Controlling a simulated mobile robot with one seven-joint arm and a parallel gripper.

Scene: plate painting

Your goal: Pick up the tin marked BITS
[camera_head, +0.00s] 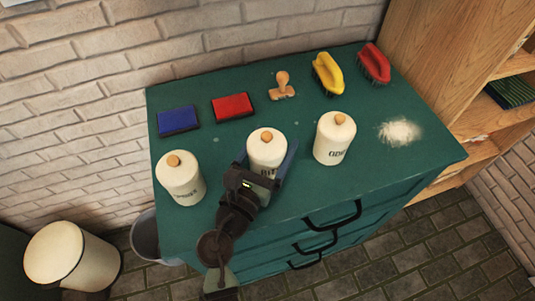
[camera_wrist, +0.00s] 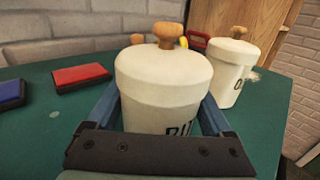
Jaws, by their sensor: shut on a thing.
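The tin marked BITS (camera_head: 267,147) is a cream tin with a wooden knob, standing upright in the middle of the front row on the green cabinet top. Its lettering is partly hidden by my arm. In the wrist view the same tin (camera_wrist: 163,85) fills the middle, with part of its lettering showing. My gripper (camera_head: 270,160) is around it, with a blue finger on each side, shut on the tin. The gripper also shows in the wrist view (camera_wrist: 160,120). I cannot tell whether the tin's base is off the surface.
Similar tins stand to the left (camera_head: 181,178) and right (camera_head: 334,138). Behind are a blue pad (camera_head: 178,121), a red pad (camera_head: 232,107), a wooden stamp (camera_head: 281,86), a yellow brush (camera_head: 327,74) and a red brush (camera_head: 374,63). White powder (camera_head: 400,132) lies at the right.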

